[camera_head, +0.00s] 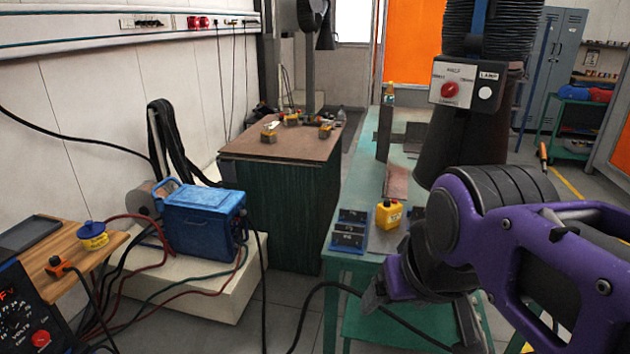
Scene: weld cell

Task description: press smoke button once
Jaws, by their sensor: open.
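No button with a readable "smoke" label shows. A pale control box (462,82) is fixed to the dark hood (470,125) at upper right. It carries a red round control (450,90) with small labels I cannot read surely, and a separate white button (485,92) under a "LAMP" label. My purple arm comes in from the lower right. My gripper (374,298) is low by the front edge of the green table (352,275), well below and left of the control box. It is open, with no object visible in it; its fingers are partly hidden.
A yellow box (389,214) and dark labelled blocks (348,230) sit on the green table. A blue machine (203,220) stands left on a pale plinth. A brown-topped bench (282,145) stands behind. Cables cross the floor. Open space lies between gripper and control box.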

